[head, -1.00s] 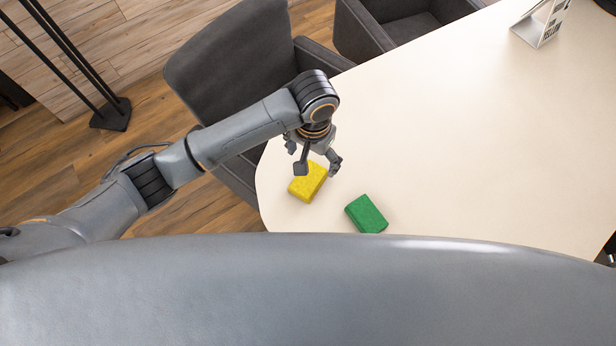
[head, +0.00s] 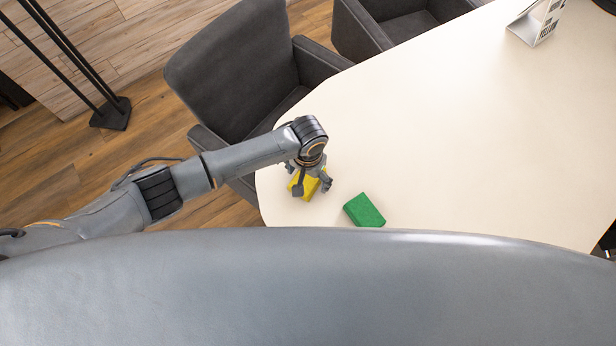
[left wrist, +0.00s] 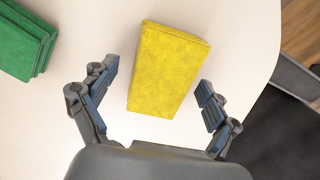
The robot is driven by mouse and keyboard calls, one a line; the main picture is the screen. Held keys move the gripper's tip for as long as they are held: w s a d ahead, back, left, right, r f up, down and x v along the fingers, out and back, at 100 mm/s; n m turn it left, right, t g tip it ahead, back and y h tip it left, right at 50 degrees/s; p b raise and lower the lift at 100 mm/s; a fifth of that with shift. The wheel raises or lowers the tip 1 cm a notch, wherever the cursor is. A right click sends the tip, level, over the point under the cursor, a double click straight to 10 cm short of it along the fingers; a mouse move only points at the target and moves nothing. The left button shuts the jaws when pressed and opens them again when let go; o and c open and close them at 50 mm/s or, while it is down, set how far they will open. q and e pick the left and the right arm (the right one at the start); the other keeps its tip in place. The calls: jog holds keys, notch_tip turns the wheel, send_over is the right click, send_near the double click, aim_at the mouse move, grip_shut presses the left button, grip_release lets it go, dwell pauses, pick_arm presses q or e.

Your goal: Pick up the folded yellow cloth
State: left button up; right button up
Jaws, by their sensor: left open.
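The folded yellow cloth (head: 309,187) lies on the table near its rounded left end, partly hidden under my left gripper in the head view. In the left wrist view the yellow cloth (left wrist: 168,70) is a flat rectangular stack lying between and beyond the fingertips. My left gripper (head: 311,188) is open above it. In the left wrist view the left gripper's fingers (left wrist: 158,92) stand on either side of the cloth's near part, with a gap visible on both sides. My right gripper is not in view.
A folded green cloth (head: 364,210) lies on the table (head: 450,130) just right of the yellow one. Dark chairs (head: 235,75) stand along the table's far edge. A small sign stand (head: 536,24) is at the back right. The middle of the table is clear.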

aim_at(309, 179)
pick_arm(q)
jog(key=shift+c, duration=0.4)
jog(key=c, duration=1.2)
jog(key=shift+o, duration=0.2)
jog(key=shift+r, duration=0.1)
jog(key=shift+r, duration=0.4)
jog(key=r, duration=0.1)
jog(key=r+b, duration=0.1)
jog(key=shift+s+d+r, duration=0.1)
jog(key=shift+s+r, duration=0.1)
jog(key=shift+r, duration=0.15)
jog(key=s+d+r+b, duration=0.1)
jog(key=s+d+r, duration=0.2)
jog(key=s+r, duration=0.6)
jog(key=s, duration=0.4)
jog(key=shift+d+r+b, duration=0.2)
jog(key=shift+b, duration=0.1)
